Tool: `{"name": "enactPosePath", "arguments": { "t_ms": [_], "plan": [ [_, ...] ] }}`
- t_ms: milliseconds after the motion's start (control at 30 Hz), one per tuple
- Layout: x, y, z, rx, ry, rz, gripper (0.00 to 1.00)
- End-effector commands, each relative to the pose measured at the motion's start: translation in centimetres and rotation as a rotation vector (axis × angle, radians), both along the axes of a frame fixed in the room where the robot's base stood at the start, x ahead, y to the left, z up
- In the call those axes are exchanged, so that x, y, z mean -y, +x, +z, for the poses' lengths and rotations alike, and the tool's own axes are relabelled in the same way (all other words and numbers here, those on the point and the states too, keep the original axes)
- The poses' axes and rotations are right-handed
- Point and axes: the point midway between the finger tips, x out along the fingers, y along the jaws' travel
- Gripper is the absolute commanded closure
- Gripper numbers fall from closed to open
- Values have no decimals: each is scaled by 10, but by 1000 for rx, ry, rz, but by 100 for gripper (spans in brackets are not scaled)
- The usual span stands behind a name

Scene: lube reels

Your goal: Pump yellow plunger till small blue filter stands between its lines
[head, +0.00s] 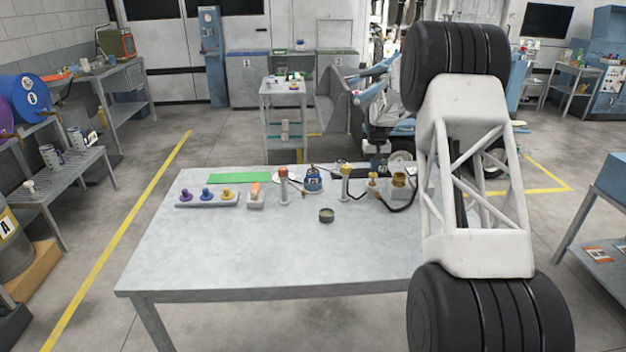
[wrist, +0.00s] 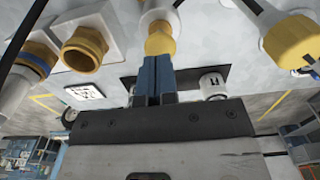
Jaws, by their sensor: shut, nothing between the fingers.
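In the wrist view my gripper (wrist: 158,62) is shut, with its two blue fingers together and empty. Their tips are at the end of a yellow knob (wrist: 160,40) on a white collar, which looks like the yellow plunger; I cannot tell whether they touch. In the head view my arm covers the right part of the table and the gripper is hidden. A small blue canister (head: 313,182) with a white label stands at the back of the table and may be the blue filter. Its lines are too small to make out.
The front of the table is clear.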

Motion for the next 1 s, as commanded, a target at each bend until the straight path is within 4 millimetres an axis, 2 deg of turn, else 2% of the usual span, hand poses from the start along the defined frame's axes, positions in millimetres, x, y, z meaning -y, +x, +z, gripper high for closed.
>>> {"name": "enactPosePath", "arguments": {
  "t_ms": [1000],
  "plan": [
    [0, 0, -29, -1, 0, 0, 100]
  ]
}}
